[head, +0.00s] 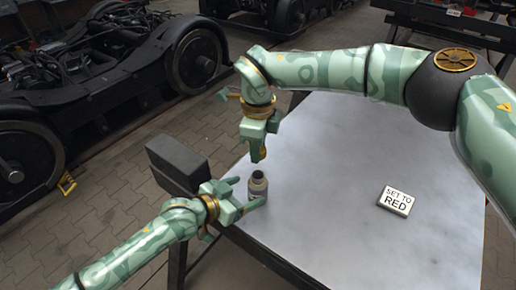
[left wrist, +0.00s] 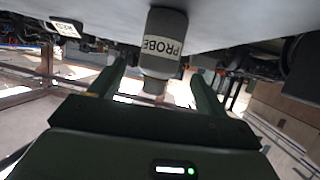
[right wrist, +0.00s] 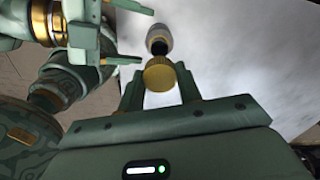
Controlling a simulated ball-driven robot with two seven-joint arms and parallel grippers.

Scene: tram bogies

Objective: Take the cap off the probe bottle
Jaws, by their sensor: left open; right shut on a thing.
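The probe bottle (head: 258,187) stands upright on the pale table near its left edge. It is grey with a white band reading PROBE in the left wrist view (left wrist: 164,42). Its dark mouth is uncovered in the right wrist view (right wrist: 158,46). The gold cap (right wrist: 159,74) is apart from the bottle, between the fingers of my right gripper (right wrist: 160,82). My right gripper (head: 259,143) is shut on the cap, above the bottle. My left gripper (head: 247,193) is open, its fingers on either side of the bottle.
A block reading SET TO RED (head: 396,201) lies on the table (head: 340,150) at the right. A dark box (head: 178,165) is at the table's left edge. Bogies with large wheels (head: 193,60) stand behind on the paved floor. The table's middle is clear.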

